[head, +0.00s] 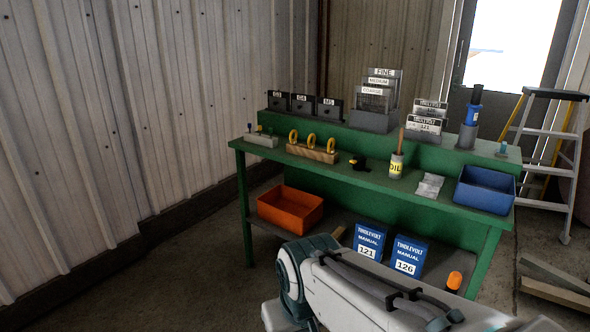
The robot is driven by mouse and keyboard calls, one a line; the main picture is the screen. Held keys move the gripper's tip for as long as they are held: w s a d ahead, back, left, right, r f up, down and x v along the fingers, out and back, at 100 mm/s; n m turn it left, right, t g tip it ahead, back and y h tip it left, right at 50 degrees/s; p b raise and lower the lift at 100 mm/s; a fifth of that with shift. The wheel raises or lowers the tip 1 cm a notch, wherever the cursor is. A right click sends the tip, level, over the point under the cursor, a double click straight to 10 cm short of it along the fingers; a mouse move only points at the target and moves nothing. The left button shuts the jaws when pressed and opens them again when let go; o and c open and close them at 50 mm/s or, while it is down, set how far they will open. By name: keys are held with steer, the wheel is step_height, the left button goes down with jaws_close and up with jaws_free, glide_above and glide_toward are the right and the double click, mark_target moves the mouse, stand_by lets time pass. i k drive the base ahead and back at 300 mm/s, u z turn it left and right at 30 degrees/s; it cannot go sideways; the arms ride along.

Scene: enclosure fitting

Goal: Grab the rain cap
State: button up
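I cannot pick out a rain cap for certain in the head view. My arm (360,290) reaches across the bottom of the view and hides part of the lower shelf. My gripper is not in view.
The bench holds an oil can (396,165), grey cloth (430,186), blue bin (485,189) and a wooden block with yellow rings (313,151). Below are an orange bin (290,208) and blue manuals (369,239). Floor at left is clear.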

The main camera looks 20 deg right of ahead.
mark_target(359, 166)
steer(key=u, duration=0.1)
steer(key=i, duration=2.35)
steer(key=z, duration=1.75)
steer(key=i, duration=0.85)
steer(key=z, duration=0.85)
